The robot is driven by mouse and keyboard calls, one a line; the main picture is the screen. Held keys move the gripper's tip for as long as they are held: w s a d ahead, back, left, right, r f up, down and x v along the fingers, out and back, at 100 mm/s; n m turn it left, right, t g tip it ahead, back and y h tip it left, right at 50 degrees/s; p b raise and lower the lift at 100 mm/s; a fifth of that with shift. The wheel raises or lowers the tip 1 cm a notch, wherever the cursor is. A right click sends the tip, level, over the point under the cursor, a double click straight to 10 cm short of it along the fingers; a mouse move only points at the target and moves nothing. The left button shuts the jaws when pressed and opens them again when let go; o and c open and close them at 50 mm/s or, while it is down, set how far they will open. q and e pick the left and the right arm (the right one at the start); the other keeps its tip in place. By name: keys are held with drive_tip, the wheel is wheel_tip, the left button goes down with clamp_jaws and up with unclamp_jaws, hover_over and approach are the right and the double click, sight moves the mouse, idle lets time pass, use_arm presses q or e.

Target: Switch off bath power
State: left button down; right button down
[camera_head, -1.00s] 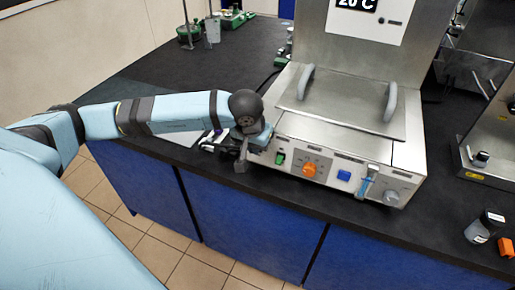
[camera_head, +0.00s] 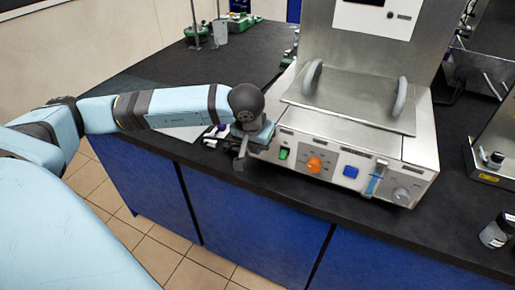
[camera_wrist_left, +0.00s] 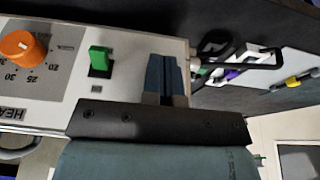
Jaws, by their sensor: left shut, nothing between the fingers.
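The bath (camera_head: 345,125) is a steel unit with a lid with two grey handles. Its front panel carries a green rocker switch (camera_head: 284,153) at the left end, an orange knob (camera_head: 314,165) and a blue button (camera_head: 350,171). The green switch also shows in the left wrist view (camera_wrist_left: 100,61), beside the orange knob (camera_wrist_left: 22,50). My left gripper (camera_head: 240,161) is at the panel's left end, left of the switch. In the left wrist view its dark fingertips (camera_wrist_left: 163,76) are together and empty, to the right of the switch and apart from it. My right gripper is not in view.
A tap (camera_head: 376,178) and a grey knob (camera_head: 401,194) stick out at the panel's right. Dark and white clips (camera_wrist_left: 235,62) lie left of the bath. A jar (camera_head: 496,231) stands at the right. Open black bench top lies behind my left arm.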

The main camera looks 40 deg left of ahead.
use_arm(q)
drive_tip(key=shift+s+r, duration=0.1)
drive_tip(key=shift+r, duration=0.6)
idle(0.5)
